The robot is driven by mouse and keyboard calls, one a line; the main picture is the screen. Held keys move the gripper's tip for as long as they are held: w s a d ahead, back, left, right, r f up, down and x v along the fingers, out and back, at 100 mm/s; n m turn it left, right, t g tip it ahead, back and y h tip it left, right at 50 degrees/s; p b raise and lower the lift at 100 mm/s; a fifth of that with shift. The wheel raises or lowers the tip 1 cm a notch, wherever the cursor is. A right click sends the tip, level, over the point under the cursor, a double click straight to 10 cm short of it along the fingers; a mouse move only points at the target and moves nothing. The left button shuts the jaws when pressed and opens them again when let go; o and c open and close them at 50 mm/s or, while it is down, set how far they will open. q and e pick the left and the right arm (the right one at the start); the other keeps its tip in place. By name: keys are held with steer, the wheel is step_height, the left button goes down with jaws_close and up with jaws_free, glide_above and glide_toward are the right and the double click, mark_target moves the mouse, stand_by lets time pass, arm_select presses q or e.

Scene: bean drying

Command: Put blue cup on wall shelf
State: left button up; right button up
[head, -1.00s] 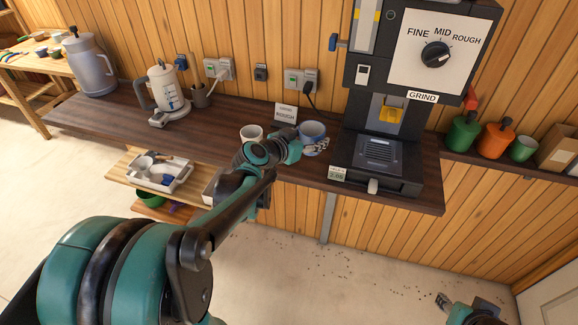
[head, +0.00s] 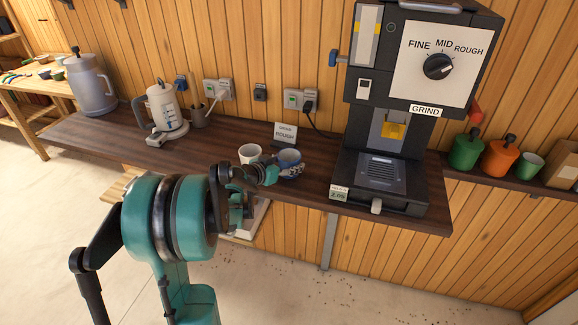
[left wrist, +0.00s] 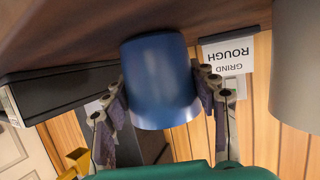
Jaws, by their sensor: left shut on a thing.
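The blue cup (head: 289,157) is at the counter's front part, just right of a white cup (head: 249,153). My left gripper (head: 281,171) is shut on the blue cup, with a finger on each side of it. The left wrist view, which is upside down, shows the blue cup (left wrist: 161,75) between the fingers of my left gripper (left wrist: 160,95). I cannot tell whether the cup touches the counter. A narrow dark shelf (head: 490,180) runs along the wall at right. My right gripper is out of view.
The black grinder (head: 362,165) stands right of the blue cup. A "GRIND ROUGH" sign (head: 286,134) stands behind it. A kettle (head: 162,105) is at left on the counter (head: 85,130). Green (head: 467,150) and orange (head: 499,157) canisters, a green cup (head: 529,166) and a box (head: 562,167) crowd the right shelf.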

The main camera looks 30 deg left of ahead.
arm_select(q)
steer(key=shift+f, duration=0.2)
steer(key=o, duration=1.4)
